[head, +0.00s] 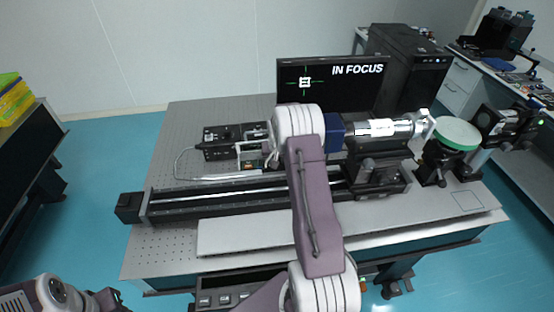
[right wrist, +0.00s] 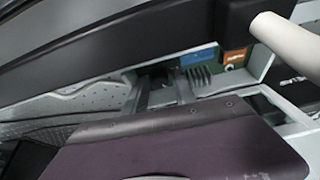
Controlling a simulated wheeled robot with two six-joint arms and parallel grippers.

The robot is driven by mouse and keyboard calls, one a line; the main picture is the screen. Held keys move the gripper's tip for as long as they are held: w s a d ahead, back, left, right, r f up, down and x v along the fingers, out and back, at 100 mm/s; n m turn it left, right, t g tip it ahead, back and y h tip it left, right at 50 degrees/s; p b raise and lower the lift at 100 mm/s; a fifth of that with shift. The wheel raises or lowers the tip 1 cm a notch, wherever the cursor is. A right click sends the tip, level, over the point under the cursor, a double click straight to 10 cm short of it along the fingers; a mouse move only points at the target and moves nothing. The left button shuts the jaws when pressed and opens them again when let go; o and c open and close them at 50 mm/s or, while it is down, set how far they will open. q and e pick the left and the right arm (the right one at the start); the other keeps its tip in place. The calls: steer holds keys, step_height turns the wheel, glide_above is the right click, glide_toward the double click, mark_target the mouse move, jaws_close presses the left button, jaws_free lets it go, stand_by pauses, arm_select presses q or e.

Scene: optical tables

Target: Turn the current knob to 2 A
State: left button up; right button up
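The small bench unit (head: 250,160) with an orange label stands on the optical table, left of my right wrist in the head view. In the right wrist view, its face (right wrist: 215,65) carries a blue label and an orange label. My right gripper (right wrist: 162,95) is low at this unit, with its two grey fingers apart. A dark part lies between the fingertips; I cannot tell whether it is the current knob or whether they touch it. No knob scale or reading is legible. My right arm hides the fingers in the head view. My left gripper (head: 108,300) is at the bottom left edge, partly cut off, away from the table.
Black boxes (head: 220,137) and a cable lie beside the unit. A long black rail (head: 230,203) crosses the table in front. A monitor (head: 300,85) reading "IN FOCUS" and a computer tower (head: 410,70) stand behind. A lens tube (head: 378,128) is to the right.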

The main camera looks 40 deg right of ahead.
jaws_close()
steer(key=shift+a+f+m+b, duration=0.1)
steer(key=shift+f+m+b, duration=0.1)
steer(key=shift+m+b, duration=0.3)
steer(key=m+h+b, duration=0.1)
steer(key=m+b, duration=0.1)
steer(key=b, duration=0.2)
steer(key=shift+w+f+g, duration=0.15)
steer(key=shift+g, duration=0.25)
steer(key=shift+m, duration=0.5)
steer(key=shift+r, duration=0.35)
